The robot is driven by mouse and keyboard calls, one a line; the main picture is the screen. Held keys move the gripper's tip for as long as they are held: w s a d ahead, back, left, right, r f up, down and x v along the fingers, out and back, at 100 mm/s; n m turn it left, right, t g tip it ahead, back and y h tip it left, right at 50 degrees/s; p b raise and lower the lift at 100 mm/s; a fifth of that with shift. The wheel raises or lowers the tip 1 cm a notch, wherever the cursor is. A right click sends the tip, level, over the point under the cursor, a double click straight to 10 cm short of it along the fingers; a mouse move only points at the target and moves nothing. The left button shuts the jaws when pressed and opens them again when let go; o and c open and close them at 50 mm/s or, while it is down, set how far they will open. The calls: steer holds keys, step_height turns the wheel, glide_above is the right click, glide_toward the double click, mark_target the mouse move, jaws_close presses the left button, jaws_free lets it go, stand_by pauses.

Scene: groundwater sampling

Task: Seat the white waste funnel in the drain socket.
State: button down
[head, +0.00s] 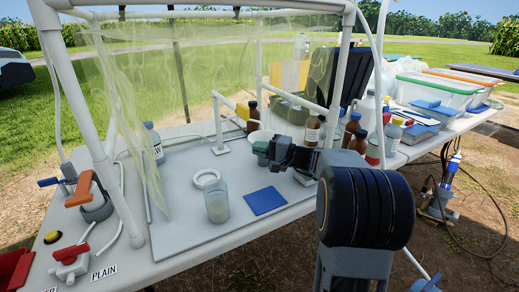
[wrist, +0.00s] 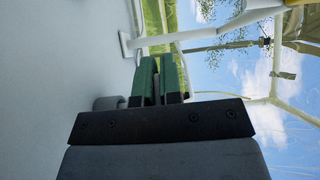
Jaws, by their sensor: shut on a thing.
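My gripper (head: 262,152) reaches left over the grey board, its green fingers closed together. A white rounded piece (head: 260,136) shows just behind and above the fingertips; it looks like the white waste funnel, mostly hidden by the fingers. In the wrist view the green fingers (wrist: 160,80) are nearly parallel with a narrow gap, and what they grip is largely hidden. A grey-white rounded piece (wrist: 107,103) shows beside them, partly covered by the gripper body; I cannot tell whether it is held. A white ring (head: 207,179), which looks like the drain socket, lies on the board left of my gripper.
A clear jar (head: 216,201) and a blue pad (head: 265,201) stand on the board in front of the ring. A white pipe stand (head: 219,135) rises left of my gripper. Brown bottles (head: 313,130) crowd the right. A translucent sheet (head: 130,100) hangs at the left.

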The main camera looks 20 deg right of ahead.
steer(key=shift+f, duration=0.3)
steer(key=c, duration=1.2)
jaws_free()
steer(key=p+v, duration=0.2)
steer(key=v, duration=1.2)
steer(key=shift+w, duration=0.1)
steer(key=shift+r, duration=0.1)
steer(key=s+a+r+n+g+h+p, duration=0.25)
steer(key=a+r+g+p, duration=0.2)
steer(key=a+p, duration=0.3)
steer(key=s+a+r+n+g+h+p, duration=0.1)
steer(key=s+a+r+g+p, duration=0.2)
steer(key=a+g+p, duration=0.4)
steer(key=s+a+r+n+t+h+p, duration=0.1)
steer(key=s+a+r+n+h+p, duration=0.1)
steer(key=s+r+h+p, duration=0.2)
steer(key=s+a+r+n+t+h+p, duration=0.1)
steer(key=s+r+n+h+p, duration=0.2)
steer(key=p, duration=0.7)
step_height(320, 180, up, 3)
steer(key=shift+s+a+r+n+h, duration=0.1)
steer(key=shift+s+a+n+h, duration=0.25)
steer(key=shift+s+h, duration=0.65)
